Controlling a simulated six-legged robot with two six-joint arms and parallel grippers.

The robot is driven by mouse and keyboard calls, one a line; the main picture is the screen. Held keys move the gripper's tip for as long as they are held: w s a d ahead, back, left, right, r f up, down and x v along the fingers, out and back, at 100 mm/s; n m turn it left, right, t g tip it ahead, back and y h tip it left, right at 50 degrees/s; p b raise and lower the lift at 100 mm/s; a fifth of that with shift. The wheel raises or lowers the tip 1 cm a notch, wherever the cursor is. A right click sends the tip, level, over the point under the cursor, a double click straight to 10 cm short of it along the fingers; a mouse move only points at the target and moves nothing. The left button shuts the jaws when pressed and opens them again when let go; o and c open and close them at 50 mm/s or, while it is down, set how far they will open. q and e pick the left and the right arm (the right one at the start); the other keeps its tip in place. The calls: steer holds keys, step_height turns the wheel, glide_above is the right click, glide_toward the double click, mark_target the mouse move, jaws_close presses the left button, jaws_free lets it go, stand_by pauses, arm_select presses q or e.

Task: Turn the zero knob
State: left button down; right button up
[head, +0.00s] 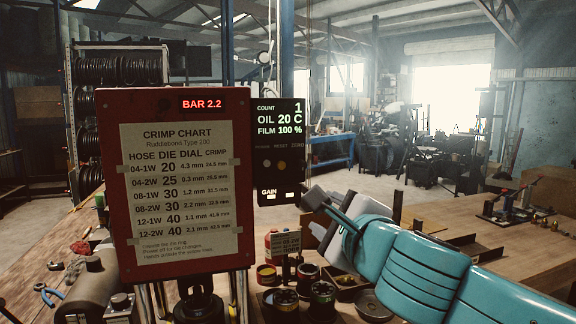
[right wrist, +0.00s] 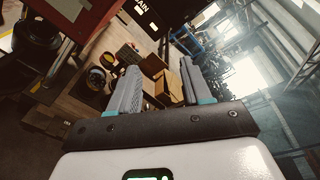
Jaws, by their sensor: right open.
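The black display panel (head: 280,185) stands right of the red chart board. It reads COUNT 1, OIL 20 C, FILM 100 %. Below the readout is a row of small controls with tiny labels. My right gripper (head: 312,200) is just right of the panel's lower edge, apart from the knob as far as I can tell. In the right wrist view its two grey fingers (right wrist: 160,68) are spread with nothing between them. My left gripper is in neither view.
The red board (head: 108,230) with the crimp chart shows BAR 2.2. Several round dies (head: 322,296) and small tins stand on the wooden bench (head: 420,230) below the panel. The bench at right has free room.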

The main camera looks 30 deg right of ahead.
steer(key=s+r+t, duration=0.1)
steer(key=s+r, duration=0.2)
steer(key=r, duration=0.2)
steer(key=p, duration=0.2)
glide_toward(303, 167)
steer(key=x, duration=0.8)
steer(key=shift+w+r, duration=0.1)
steer(key=shift+r, duration=0.05)
steer(key=shift+w+d, duration=0.1)
steer(key=shift+w, duration=0.2)
steer(key=shift+d, duration=0.15)
steer(key=shift+s, duration=0.1)
steer(key=shift+c, duration=0.7)
jaws_close()
